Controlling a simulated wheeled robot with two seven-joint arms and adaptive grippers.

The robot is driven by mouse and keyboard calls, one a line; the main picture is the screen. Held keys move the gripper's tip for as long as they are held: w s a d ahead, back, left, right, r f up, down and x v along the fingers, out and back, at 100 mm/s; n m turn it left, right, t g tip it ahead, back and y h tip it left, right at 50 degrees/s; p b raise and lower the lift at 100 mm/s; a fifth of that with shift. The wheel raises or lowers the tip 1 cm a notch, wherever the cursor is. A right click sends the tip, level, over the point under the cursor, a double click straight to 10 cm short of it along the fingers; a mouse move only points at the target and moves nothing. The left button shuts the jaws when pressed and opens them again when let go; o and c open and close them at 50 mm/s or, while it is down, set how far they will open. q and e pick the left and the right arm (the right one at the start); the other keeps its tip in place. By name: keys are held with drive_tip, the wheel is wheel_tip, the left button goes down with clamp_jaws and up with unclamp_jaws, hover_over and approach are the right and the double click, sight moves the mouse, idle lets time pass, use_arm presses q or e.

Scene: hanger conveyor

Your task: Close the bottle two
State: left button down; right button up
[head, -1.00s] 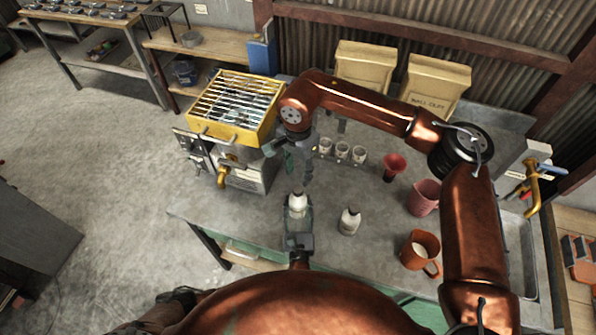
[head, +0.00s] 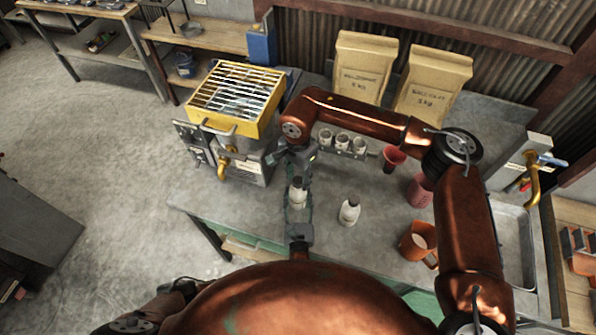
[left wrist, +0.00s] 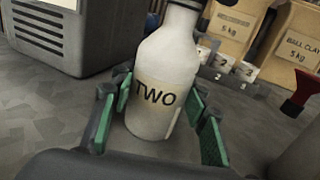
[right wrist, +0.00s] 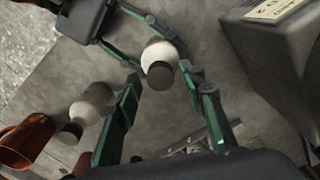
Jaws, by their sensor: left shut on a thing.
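Bottle two (left wrist: 165,92), a pale bottle marked "TWO", stands nearly upright between the green-padded fingers of my left gripper (left wrist: 155,115), which is shut on it. In the head view the bottle (head: 297,195) is over the front of the bench. A dark grey cap (right wrist: 160,76) sits on its top in the right wrist view; I cannot tell whether it is tight. My right gripper (right wrist: 165,115) is open, its fingers apart and empty, close above and behind the bottle top. In the head view the right gripper (head: 298,160) partly hides behind its own arm.
A second capped bottle (head: 349,211) stands just right. A yellow-topped grill unit (head: 235,98) is at the back left.

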drive_tip(key=shift+f, duration=0.15)
clamp_jaws()
idle(0.4)
